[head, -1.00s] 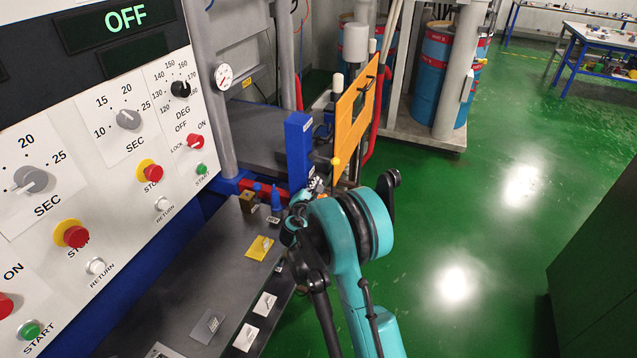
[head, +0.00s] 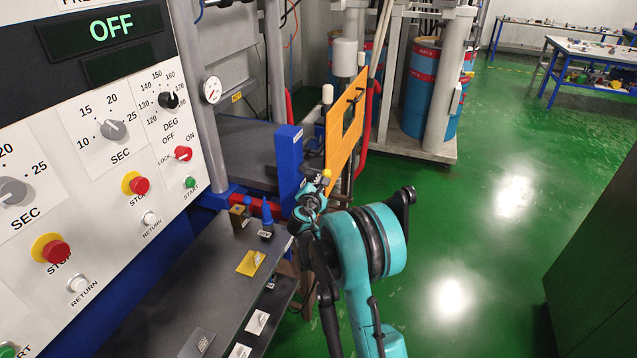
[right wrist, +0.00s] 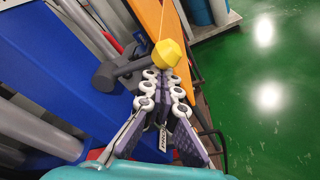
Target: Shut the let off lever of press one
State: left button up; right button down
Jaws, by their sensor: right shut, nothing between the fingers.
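A lever with a yellow knob (head: 326,173) sits beside the blue post (head: 289,160) of the press, near the orange plate. In the right wrist view the yellow knob (right wrist: 164,53) ends a short dark grey bar (right wrist: 130,68) that points right from a round hub by the blue post. My right gripper (head: 319,184) is at the knob in the head view. In the right wrist view its fingertips (right wrist: 161,82) are shut and empty, just short of the knob and bar; I cannot tell whether they touch. My left gripper is out of view.
The orange plate (head: 345,135) stands right behind the knob. A grey bench (head: 215,290) with small labelled parts lies to the left below my arm. The control panel (head: 60,180) fills the left. Green floor (head: 480,270) to the right is clear.

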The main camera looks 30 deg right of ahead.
jog(key=shift+s+r+n, duration=0.1)
jog(key=shift+r+n, duration=0.25)
jog(key=shift+n, duration=0.15)
jog(key=shift+d+r+n+g+p, duration=0.1)
jog(key=shift+r+n+g+p, duration=0.3)
jog(key=shift+r+n+p, duration=0.45)
notch_tip(320, 180, up, 6)
jog(key=w+a+n+g+h+p, duration=0.1)
jog(key=w+n+g+h+p, duration=0.1)
jog(key=n, duration=0.6)
jog(key=shift+a+f+n+h+p, duration=0.2)
jog(key=shift+a+n+h+p, duration=0.1)
jog(key=shift+a+n+p, duration=0.1)
jog(key=shift+r, duration=0.1)
